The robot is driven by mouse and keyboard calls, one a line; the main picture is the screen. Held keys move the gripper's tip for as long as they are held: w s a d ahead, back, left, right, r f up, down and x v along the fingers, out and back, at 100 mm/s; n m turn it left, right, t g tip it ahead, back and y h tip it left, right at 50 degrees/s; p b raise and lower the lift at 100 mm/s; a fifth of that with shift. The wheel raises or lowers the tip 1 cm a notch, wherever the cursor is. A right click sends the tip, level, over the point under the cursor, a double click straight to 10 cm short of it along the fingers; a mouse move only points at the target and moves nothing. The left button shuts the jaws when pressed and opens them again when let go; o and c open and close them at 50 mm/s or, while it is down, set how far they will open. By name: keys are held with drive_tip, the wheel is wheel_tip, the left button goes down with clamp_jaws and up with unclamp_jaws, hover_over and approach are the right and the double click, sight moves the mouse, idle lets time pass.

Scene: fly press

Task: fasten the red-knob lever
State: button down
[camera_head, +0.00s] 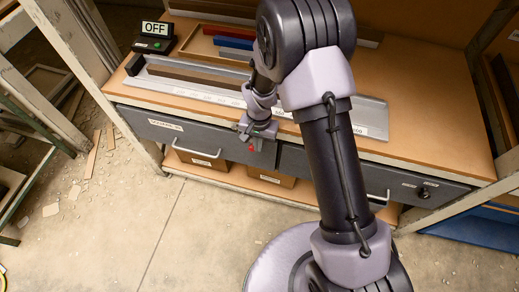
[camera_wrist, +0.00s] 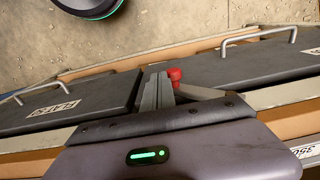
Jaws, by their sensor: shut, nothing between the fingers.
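The red knob (camera_wrist: 174,74) shows in the wrist view just beyond and to the right of my gripper (camera_wrist: 156,80). A second bit of red shows just under it. In the head view the red knob (camera_head: 251,148) is a small dot at the bench front, beside my gripper (camera_head: 258,140). My gripper is shut and empty, close to the knob, in front of the gap between the two drawers. Whether a fingertip touches the knob I cannot tell. The lever's arm and pivot are mostly hidden by my gripper.
A left drawer (camera_head: 190,138) and a right drawer (camera_head: 350,178) have bar handles that stick out. The right one has a black knob (camera_head: 424,193). A long metal rail lies along the bench top (camera_head: 420,125). A display (camera_head: 154,36) reads OFF. Boxes sit below; floor in front is clear.

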drive_tip(key=shift+w+a+f+b, duration=0.2)
drive_tip(key=shift+f+b, duration=0.1)
drive_tip(key=shift+f, duration=0.45)
drive_tip(key=s+d+r+p, duration=0.1)
drive_tip(key=d+r+p, duration=0.1)
drive_tip(key=r, duration=0.1)
drive_tip(key=s+d+r+p, duration=0.1)
drive_tip(key=d+r, duration=0.2)
drive_tip(key=r, duration=0.1)
drive_tip(key=d+r+p, duration=0.2)
drive_tip(key=r, duration=0.2)
drive_tip(key=shift+s+d+r+p, duration=0.2)
drive_tip(key=shift+s+d+p, duration=0.1)
drive_tip(key=shift+s+p, duration=0.1)
